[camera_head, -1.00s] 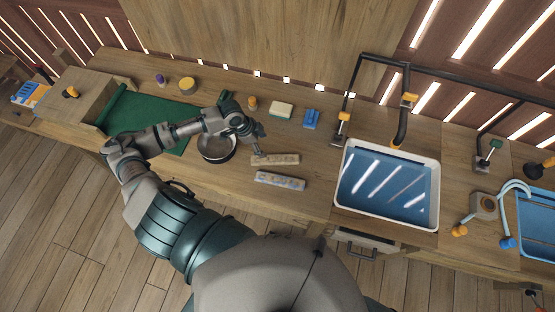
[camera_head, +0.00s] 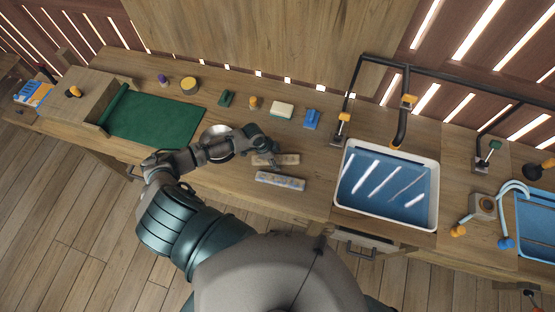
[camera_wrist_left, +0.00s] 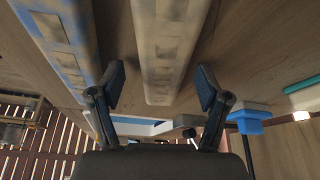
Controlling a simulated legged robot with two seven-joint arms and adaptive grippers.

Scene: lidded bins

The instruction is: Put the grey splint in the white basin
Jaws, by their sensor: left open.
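Two flat splints lie side by side on the bench: a tan-beige one (camera_head: 288,159) and, nearer me, a greyer one with blue patches (camera_head: 280,181). Both look worn, so which one counts as grey is hard to tell. In the left wrist view, the open fingers (camera_wrist_left: 159,86) stand either side of the tan splint (camera_wrist_left: 170,50), with gaps. The blue-patched splint (camera_wrist_left: 65,45) runs to the left there. The white basin (camera_head: 385,220), with a blue inside, is to the right.
A round pan (camera_head: 217,131) is partly hidden behind my left arm. A green mat (camera_head: 155,120) lies further left. A sponge (camera_head: 282,110) and a blue item (camera_head: 312,119) stand behind the splints. A black tap (camera_head: 402,120) rises behind the basin. Bench between splints and basin is clear.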

